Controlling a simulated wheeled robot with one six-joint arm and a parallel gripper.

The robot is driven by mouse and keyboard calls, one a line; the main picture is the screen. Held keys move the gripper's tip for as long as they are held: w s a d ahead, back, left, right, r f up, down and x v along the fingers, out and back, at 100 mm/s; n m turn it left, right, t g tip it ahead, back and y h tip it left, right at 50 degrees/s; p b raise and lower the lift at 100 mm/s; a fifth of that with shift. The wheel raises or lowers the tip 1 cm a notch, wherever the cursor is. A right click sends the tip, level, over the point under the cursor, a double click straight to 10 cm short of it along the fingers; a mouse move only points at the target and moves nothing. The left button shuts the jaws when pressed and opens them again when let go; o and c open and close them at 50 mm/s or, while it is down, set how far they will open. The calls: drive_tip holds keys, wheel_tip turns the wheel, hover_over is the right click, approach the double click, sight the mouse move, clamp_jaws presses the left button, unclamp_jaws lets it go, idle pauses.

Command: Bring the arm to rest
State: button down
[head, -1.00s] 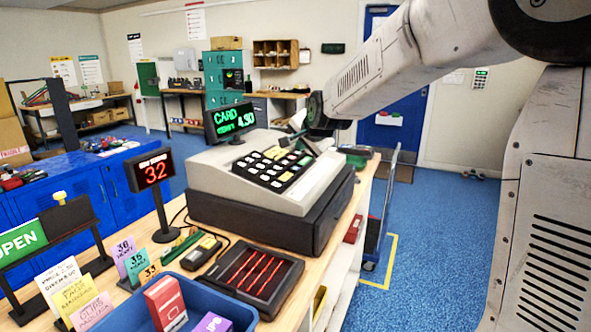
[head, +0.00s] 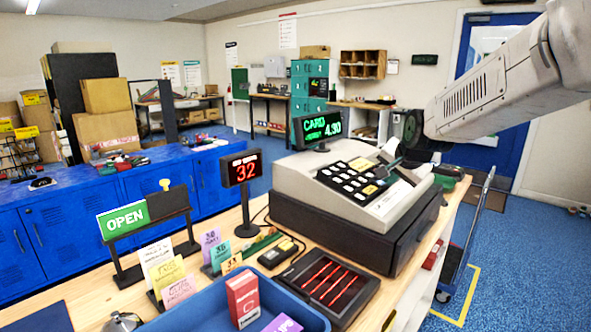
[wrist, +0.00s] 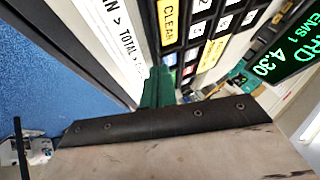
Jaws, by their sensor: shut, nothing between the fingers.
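My arm reaches in from the upper right of the head view. My gripper (head: 391,165) is shut and empty at the right side of the cash register's (head: 325,188) sloping key panel. It looks close above the register; I cannot tell whether it touches.
The counter holds a red "32" display (head: 241,169), a blue bin (head: 190,318) with boxes, a black tray with red strips (head: 328,281), cards and an OPEN sign (head: 123,220). Blue cabinets (head: 80,225) stand left. A trolley (head: 462,255) stands on the floor at right.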

drive_tip(key=s+a+f+n+g, duration=0.1)
drive_tip(key=s+n+g, duration=0.2)
drive_tip(key=s, duration=1.7)
drive_tip(key=s+a+f+n+g, duration=0.1)
drive_tip(key=s+n+g, duration=0.3)
drive_tip(key=s, duration=1.7)
drive_tip(key=shift+s+f+n, duration=0.3)
drive_tip(key=shift+f+n, duration=0.15)
drive_tip(key=shift+n, duration=0.75)
